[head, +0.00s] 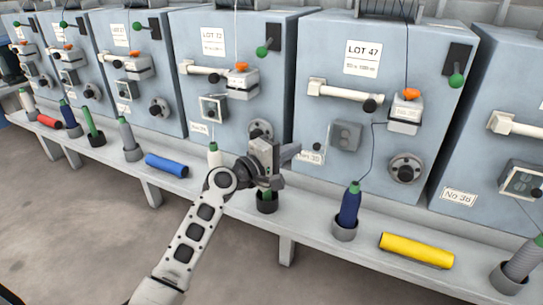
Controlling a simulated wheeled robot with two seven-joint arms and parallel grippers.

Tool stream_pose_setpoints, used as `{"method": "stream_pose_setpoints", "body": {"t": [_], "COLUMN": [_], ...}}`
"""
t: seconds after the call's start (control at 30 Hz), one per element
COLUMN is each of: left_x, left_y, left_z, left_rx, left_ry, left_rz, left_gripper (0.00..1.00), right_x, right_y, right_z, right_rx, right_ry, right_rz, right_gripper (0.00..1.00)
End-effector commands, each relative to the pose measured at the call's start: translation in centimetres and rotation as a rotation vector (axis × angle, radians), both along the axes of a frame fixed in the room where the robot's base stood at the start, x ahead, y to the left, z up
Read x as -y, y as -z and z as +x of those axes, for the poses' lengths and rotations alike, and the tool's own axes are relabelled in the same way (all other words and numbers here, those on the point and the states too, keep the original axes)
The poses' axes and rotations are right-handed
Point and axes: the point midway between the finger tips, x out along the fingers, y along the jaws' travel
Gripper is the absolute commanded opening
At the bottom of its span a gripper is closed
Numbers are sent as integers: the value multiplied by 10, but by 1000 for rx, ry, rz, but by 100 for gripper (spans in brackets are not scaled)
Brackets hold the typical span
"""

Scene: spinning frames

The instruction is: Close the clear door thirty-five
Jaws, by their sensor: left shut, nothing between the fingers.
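The spinning frame marked LOT 47 (362,57) stands right of centre, and its number plate (311,158) is partly covered by my gripper's tips; it seems to read No 35. On it is a grey switch box (345,136) with its face showing bare. A faint clear door (322,134) with a small knob seems to stand open at the box's left side; its edges are hard to make out. My left gripper (291,153) is shut and empty, left of and slightly below the door. I cannot tell whether it touches the door. My right gripper is not in view.
A grey ledge (310,222) runs below the frames. It bears a blue bobbin in a cup (349,207), a yellow roll (416,250) and a blue roll (166,165). A white handle bar (345,91) and a round knob (405,169) stick out near the switch box.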

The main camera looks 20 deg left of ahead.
Motion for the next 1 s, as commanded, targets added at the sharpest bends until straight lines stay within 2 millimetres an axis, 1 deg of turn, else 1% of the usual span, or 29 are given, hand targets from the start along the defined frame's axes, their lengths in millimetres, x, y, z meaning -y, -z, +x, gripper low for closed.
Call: {"method": "stream_pose_setpoints", "body": {"t": [0.03, 0.2, 0.6, 0.87, 1.0], "left_x": [7, 18, 20, 24, 25], "left_y": [-2, -1, -1, -3, -1], "left_z": [2, 6, 7, 7, 7], "left_rx": [1, 1, 0, -1, -1], "left_ry": [0, -1, -2, -43, -62], "left_rz": [-2, 0, 1, -3, -3], "left_gripper": [0, 0, 0, 0, 0], "right_x": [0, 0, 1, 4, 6], "right_y": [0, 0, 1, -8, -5], "right_z": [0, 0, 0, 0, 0], "right_rx": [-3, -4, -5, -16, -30], "right_ry": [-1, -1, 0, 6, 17], "right_rz": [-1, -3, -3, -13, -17], "right_gripper": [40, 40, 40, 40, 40]}}
